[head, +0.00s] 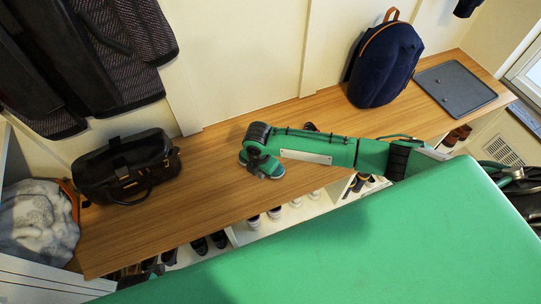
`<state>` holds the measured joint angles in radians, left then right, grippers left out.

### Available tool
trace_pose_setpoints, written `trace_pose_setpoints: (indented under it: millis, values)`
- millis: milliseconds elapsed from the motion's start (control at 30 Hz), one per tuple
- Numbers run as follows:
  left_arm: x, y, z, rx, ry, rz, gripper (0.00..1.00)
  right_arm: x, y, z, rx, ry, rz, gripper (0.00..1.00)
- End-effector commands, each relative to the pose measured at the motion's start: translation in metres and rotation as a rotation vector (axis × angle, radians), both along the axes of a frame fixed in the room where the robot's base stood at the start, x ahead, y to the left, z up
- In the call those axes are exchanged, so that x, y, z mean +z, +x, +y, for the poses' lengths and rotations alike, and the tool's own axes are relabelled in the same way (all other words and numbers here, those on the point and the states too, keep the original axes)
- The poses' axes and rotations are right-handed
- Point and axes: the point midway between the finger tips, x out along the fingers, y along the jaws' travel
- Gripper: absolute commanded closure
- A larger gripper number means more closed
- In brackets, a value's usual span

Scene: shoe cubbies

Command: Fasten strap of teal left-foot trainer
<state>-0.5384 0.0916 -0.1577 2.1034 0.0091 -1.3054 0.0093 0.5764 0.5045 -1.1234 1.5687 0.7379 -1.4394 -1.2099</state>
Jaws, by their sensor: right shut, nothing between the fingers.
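My left gripper is not in view.
A black handbag (125,167) stands at the bench's left, a navy backpack (384,64) and a grey tray (455,89) at its right. Dark coats (95,60) hang at the upper left. Shoes (253,222) fill cubbies below.

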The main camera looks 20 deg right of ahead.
Motion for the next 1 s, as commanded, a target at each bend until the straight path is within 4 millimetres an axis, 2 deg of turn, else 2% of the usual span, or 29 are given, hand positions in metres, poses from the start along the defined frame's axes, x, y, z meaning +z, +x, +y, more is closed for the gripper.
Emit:
trace_pose_setpoints:
  millis: [1000]
  values:
    - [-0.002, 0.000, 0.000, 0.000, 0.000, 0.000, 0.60, 0.000, 0.038, -0.035, -0.002, -0.001, -0.001, 1.00]
